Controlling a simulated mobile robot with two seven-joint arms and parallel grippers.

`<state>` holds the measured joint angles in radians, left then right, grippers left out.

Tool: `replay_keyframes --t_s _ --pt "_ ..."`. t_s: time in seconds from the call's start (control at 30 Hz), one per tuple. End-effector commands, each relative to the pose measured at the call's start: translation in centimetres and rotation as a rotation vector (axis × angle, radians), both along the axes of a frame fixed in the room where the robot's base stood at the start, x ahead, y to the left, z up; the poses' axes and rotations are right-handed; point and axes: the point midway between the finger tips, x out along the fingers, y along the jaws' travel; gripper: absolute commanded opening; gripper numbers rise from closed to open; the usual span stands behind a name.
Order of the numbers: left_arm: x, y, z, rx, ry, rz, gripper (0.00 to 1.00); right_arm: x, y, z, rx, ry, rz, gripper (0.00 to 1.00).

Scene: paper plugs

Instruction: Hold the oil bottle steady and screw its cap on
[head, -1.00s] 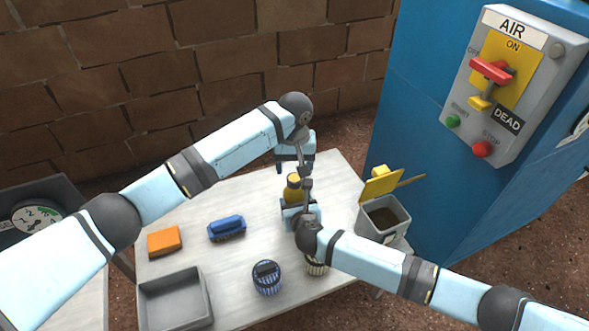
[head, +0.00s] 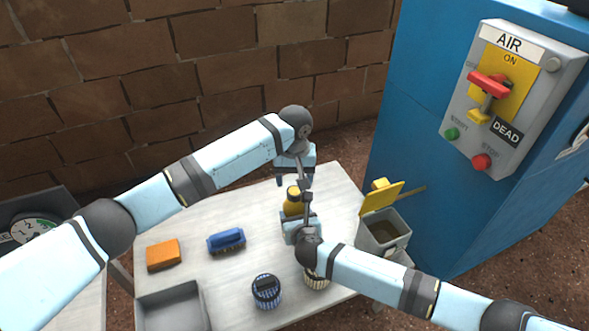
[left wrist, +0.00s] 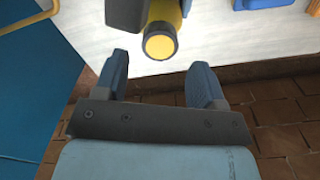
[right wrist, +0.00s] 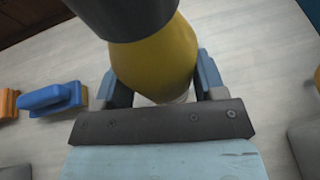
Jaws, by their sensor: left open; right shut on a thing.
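The yellow oil bottle (head: 292,208) stands on the table near its far end, and its body fills the middle of the right wrist view (right wrist: 155,62). A dark part with a yellow round top, seemingly the cap (left wrist: 159,43), is at its upper end in the left wrist view; how firmly it sits cannot be told. My right gripper (head: 298,218) is shut on the bottle's body, one finger on each side in the right wrist view. My left gripper (head: 295,180) is open and empty, just above and beyond the bottle top, its fingers spread apart and clear of it.
A blue brush-like block (head: 227,240), an orange block (head: 163,255), a grey tray (head: 205,312) and a striped blue jar (head: 267,290) are on the table. A cream striped jar (head: 316,280) is partly hidden by my right arm. A grey bin (head: 378,241) with a yellow lid stands at right.

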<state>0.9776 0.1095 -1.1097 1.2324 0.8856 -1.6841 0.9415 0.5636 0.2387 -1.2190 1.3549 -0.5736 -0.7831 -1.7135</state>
Motion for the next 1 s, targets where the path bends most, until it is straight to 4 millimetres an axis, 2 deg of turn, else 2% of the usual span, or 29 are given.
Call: replay_keyframes --t_s 0.1,0.3,0.67,0.7,0.9,1.0 --pt "-0.1 0.0 -2.0 0.001 0.002 0.000 0.64 0.0 0.0 0.0 0.000 0.000 0.000 0.00" --pt "0.0 0.0 -4.1 0.001 0.001 0.001 0.64 0.0 0.0 0.0 0.000 0.000 0.000 0.00" --pt "0.0 0.0 -4.7 0.000 0.000 0.000 0.64 0.0 0.0 0.0 0.000 0.000 0.000 0.00" --pt "0.0 0.0 -4.7 -0.001 0.000 0.000 0.62 0.0 0.0 0.0 0.000 0.000 0.000 0.00" --pt "0.0 0.0 -4.7 0.000 0.000 0.000 0.16 0.0 0.0 0.0 0.000 0.000 0.000 0.00" --pt "0.0 0.0 -4.7 0.000 0.000 0.000 0.13 0.0 0.0 0.0 0.000 0.000 0.000 0.00"
